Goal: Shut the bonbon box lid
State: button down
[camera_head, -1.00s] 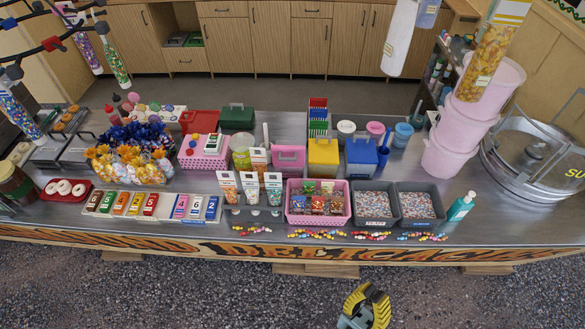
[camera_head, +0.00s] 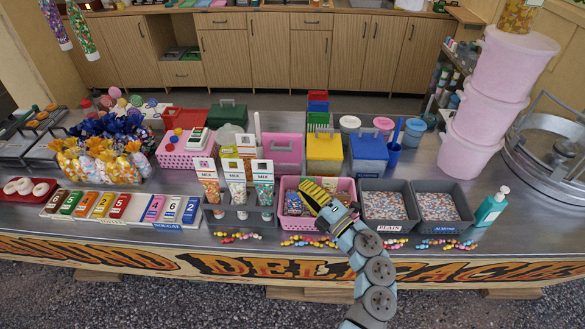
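No box in view can be clearly read as the bonbon box. Several handled boxes stand behind the baskets: a pink one (camera_head: 283,150), a yellow one (camera_head: 324,150), a blue one (camera_head: 369,156) and a dark green one (camera_head: 229,117) further left. I cannot tell whether any of their lids is open. My gripper (camera_head: 314,193), with yellow and black striped fingers, is above the pink basket (camera_head: 287,184) of small packets, in front of the pink and yellow boxes. It hides part of the basket. Whether its fingers are open or shut is unclear.
Two grey trays of sweets (camera_head: 384,207) (camera_head: 437,207) and a green pump bottle (camera_head: 491,207) stand to the right. A rack of upright tubes (camera_head: 236,190) is at left. Loose sweets (camera_head: 447,244) lie along the counter's front edge. Pink buckets (camera_head: 484,105) are stacked at right.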

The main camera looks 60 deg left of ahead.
jog(key=w+a+h+b, duration=0.1)
jog(key=w+a+b, duration=0.1)
jog(key=a, duration=1.3)
jog(key=shift+f+b, duration=0.2)
jog(key=shift+b, duration=0.4)
jog(key=shift+a, duration=0.1)
jog(key=shift+r+p, duration=0.15)
jog(key=shift+p, duration=0.15)
jog(key=shift+w+a+r+p, duration=0.1)
jog(key=shift+a+r+p, duration=0.15)
jog(key=shift+p, duration=0.45)
